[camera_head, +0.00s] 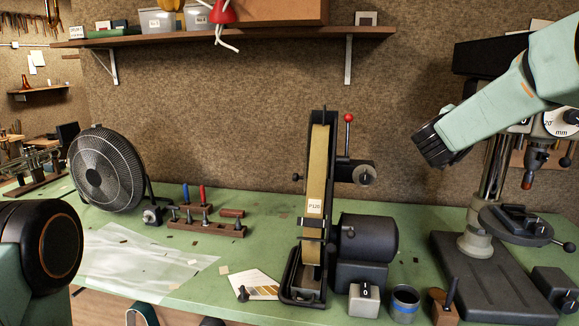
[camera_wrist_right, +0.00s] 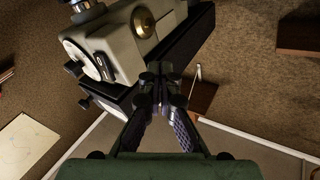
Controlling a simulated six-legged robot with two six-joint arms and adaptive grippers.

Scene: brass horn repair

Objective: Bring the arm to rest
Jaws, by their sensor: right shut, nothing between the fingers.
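My right gripper (camera_wrist_right: 163,90) shows in the wrist view with its two dark fingers drawn together at the tips and nothing between them. Behind and above the fingertips is the pale and black head of a drill press (camera_wrist_right: 125,45); I see no clear contact. In the head view my right arm (camera_head: 505,105) reaches in from the upper right, in front of the drill press (camera_head: 493,180). I cannot make out its fingers there. A rounded dark joint of my left arm (camera_head: 40,245) shows at the lower left; the left gripper is out of view.
The green bench (camera_head: 230,265) carries a fan (camera_head: 105,170), a tool rack (camera_head: 205,228), a belt sander (camera_head: 318,190) with its motor (camera_head: 368,240), and a blue-grey cup (camera_head: 404,302). A wall shelf (camera_head: 250,36) runs above. Open air lies between the sander and my right arm.

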